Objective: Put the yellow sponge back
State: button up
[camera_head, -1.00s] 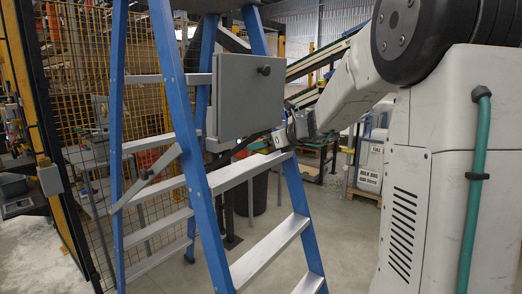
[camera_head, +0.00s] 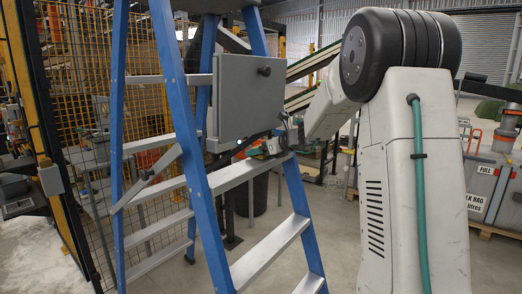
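I cannot make out a yellow sponge in this view. My gripper (camera_head: 272,146) is small and far off, at the right rail of the blue stepladder (camera_head: 183,110), just below the lower right corner of the grey box (camera_head: 248,97). It is close to the right end of a ladder step (camera_head: 238,174); I cannot tell whether they touch. The fingers are too small and too dark against the background to show whether they are open or hold anything.
The stepladder stands in front of me, with a yellow mesh fence (camera_head: 80,130) behind its left side. Bare concrete floor (camera_head: 180,272) shows around the ladder's foot.

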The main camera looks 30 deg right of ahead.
jog(key=shift+f, duration=0.1)
jog(key=o, duration=1)
jog(key=shift+r, duration=0.2)
jog(key=v, duration=1.2)
jog(key=s+a+f+n+g+y, duration=0.1)
jog(key=s+a+n+g, duration=0.3)
jog(key=s+a+n, duration=0.65)
jog(key=s+a+f+n+g, duration=0.2)
jog(key=s+a+n+g, duration=0.35)
jog(key=a, duration=0.85)
jog(key=s+f+n+g+h, duration=0.1)
jog(key=s+f+n+h, duration=0.1)
jog(key=s+n, duration=0.6)
jog(key=s+f+n+g+h, duration=0.1)
jog(key=s+f+n+h, duration=0.2)
jog(key=s+n, duration=0.5)
jog(key=s+f, duration=0.1)
jog(key=s, duration=0.3)
jog(key=shift+a+f+h, duration=0.2)
jog(key=shift+a+h, duration=0.1)
jog(key=shift+a, duration=0.05)
